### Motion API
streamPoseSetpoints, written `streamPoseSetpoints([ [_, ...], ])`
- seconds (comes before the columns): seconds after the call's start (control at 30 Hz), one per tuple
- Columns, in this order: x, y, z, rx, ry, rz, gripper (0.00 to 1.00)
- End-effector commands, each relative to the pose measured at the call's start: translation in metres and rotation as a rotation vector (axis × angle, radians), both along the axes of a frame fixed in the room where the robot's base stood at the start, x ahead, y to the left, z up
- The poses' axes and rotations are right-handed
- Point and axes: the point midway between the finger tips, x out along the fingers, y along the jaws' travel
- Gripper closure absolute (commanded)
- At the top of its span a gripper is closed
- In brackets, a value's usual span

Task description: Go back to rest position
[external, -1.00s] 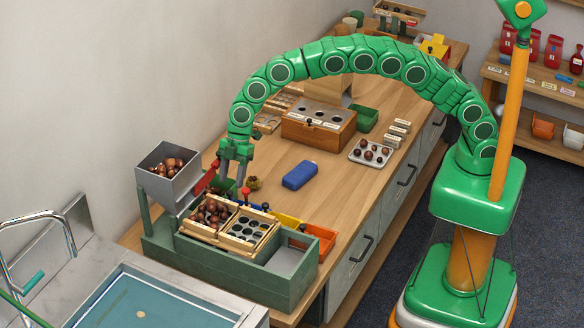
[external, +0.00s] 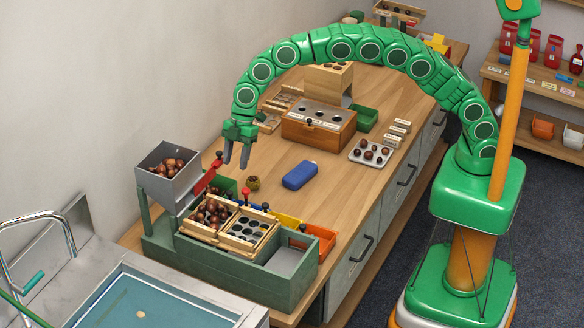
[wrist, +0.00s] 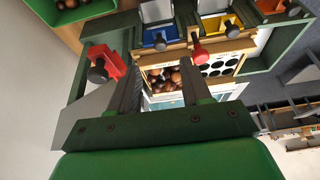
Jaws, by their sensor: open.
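My gripper (external: 237,153) hangs above the sorting station with its jaws apart and nothing between them. In the wrist view its two dark fingers (wrist: 160,90) show open over the station below. The green arm arches from its base at the right over to the gripper. Below the gripper, the green station (external: 215,268) holds a wooden tray of chestnuts (external: 211,213) and a plate with dark holes (external: 248,232). A grey hopper (external: 169,184) full of chestnuts stands at its left end, with a red lever (external: 206,178) beside it.
A blue block (external: 300,175) and a small brownish item (external: 253,183) lie on the counter behind the station. A wooden box with holes (external: 318,126), a green bin (external: 365,119) and a chestnut tray (external: 371,152) stand farther back. A sink (external: 140,298) is at the front left.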

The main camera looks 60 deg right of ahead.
Motion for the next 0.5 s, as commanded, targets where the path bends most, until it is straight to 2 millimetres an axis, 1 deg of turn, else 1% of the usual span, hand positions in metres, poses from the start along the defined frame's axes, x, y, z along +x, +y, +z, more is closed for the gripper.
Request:
streamPoseSetpoints([
  [0.17,-0.005,-0.036,0.018,-0.024,0.025,-0.076,0.52],
  [0.27,-0.010,-0.063,0.030,-0.041,0.042,-0.135,0.52],
  [0.5,-0.030,-0.125,0.056,-0.084,0.089,-0.277,0.52],
])
